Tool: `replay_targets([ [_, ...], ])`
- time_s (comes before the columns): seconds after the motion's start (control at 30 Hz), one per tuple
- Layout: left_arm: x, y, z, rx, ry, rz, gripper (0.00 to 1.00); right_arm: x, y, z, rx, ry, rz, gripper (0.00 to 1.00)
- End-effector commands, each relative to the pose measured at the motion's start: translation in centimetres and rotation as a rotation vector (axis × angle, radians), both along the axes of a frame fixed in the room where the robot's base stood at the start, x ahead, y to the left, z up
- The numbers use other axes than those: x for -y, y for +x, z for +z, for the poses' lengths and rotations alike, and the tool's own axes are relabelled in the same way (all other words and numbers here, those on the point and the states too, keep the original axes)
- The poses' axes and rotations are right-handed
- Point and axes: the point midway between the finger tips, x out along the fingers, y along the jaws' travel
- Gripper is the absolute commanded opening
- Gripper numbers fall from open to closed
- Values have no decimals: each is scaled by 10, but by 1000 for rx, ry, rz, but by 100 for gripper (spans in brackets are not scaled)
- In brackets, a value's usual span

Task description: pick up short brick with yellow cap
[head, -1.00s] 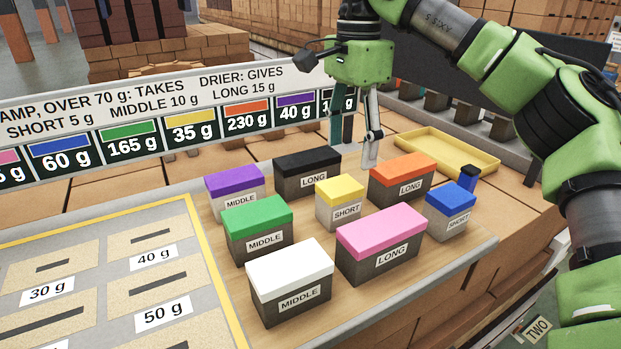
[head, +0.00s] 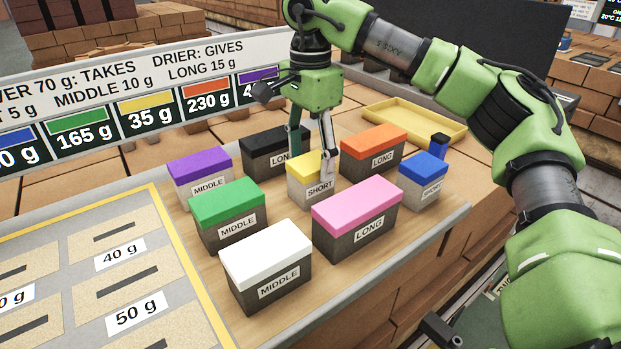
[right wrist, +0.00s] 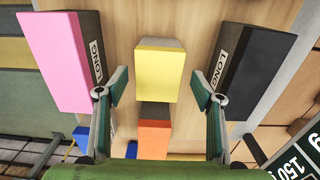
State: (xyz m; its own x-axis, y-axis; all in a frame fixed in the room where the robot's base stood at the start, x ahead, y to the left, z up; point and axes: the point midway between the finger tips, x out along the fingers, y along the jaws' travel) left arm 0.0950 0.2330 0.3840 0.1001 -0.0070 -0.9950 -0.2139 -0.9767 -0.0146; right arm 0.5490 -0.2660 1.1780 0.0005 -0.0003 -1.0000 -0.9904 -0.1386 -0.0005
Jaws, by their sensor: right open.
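The short brick with the yellow cap (head: 303,166) stands upright among the other capped bricks, and its grey body carries a SHORT label. My right gripper (head: 312,158) is open above it, with one finger in front of part of the cap. In the right wrist view the yellow-capped brick (right wrist: 158,78) lies between the two spread fingers of my right gripper (right wrist: 159,83), with a gap on each side. I cannot tell how far the fingertips are above the cap. My left gripper is not in view.
Close around stand the black (head: 272,142), orange (head: 374,141), pink (head: 357,204), green (head: 226,202) and purple (head: 199,164) bricks. White (head: 266,253) and blue (head: 423,165) ones stand farther out. A yellow tray (head: 447,131) lies behind; the weight board (head: 100,235) is at left.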

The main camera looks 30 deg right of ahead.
Motion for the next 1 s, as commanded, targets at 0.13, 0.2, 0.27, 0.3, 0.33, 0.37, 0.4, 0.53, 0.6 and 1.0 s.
replay_targets([
  [0.13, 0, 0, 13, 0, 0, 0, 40, 0, -4, -21, -5, -1, 0, 61],
  [0.2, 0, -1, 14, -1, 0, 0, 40, 0, -3, -31, -3, -1, 0, 61],
  [0.27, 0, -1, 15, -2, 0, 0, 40, 0, -3, -37, -3, 0, -1, 61],
  [0.3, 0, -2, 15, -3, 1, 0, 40, 0, -3, -40, -1, 0, -1, 61],
  [0.33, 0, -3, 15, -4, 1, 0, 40, 0, -3, -42, -1, 0, -1, 61],
  [0.37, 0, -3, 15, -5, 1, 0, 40, 0, -3, -43, -1, 0, -1, 61],
  [0.4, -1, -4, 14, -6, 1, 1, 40, 0, -3, -43, 0, 0, -1, 61],
  [0.53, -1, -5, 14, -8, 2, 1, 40, 0, -2, -43, 0, 0, -1, 61],
  [0.6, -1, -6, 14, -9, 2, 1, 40, -1, -2, -43, 0, 0, -1, 48],
  [1.0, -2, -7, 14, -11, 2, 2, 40, -1, -2, -42, 2, 1, -1, 4],
])
